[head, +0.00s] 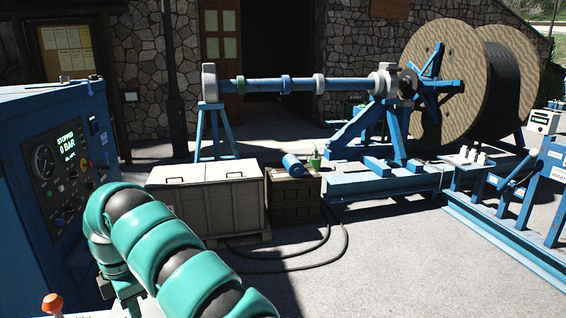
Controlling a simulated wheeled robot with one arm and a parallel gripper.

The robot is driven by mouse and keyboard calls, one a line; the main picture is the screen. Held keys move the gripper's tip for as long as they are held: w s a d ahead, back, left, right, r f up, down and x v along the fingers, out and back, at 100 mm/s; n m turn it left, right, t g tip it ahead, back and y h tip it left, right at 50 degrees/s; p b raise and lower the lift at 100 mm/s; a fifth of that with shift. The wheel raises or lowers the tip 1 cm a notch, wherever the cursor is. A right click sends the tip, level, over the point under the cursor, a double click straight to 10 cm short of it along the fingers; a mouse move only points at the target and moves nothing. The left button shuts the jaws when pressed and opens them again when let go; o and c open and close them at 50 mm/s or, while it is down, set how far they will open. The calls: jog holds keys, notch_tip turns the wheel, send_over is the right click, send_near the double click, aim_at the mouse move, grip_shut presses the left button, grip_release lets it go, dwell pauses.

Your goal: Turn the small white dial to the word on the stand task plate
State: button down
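I cannot make out a small white dial for certain. A blue stand (540,205) at the right edge carries several small white plates, one of them at its upper part (554,166); their words are too small to read. A white box with a dark face (542,122) stands behind it at the right; whether it bears a dial is unclear. My teal and black arm crosses the lower left of the head view, in front of the blue control cabinet. My gripper is not visible, so what it holds cannot be seen.
The blue control cabinet (60,200) at left has a gauge and a lit display reading "STOPPED 0 BAR". A pale crate (208,205), a brown box (294,200) and a black hose (330,250) lie ahead. A large cable reel (440,95) stands behind. Paving at lower middle is clear.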

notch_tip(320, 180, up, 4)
jog(key=p, duration=0.2)
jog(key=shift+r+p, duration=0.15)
jog(key=shift+p, duration=0.2)
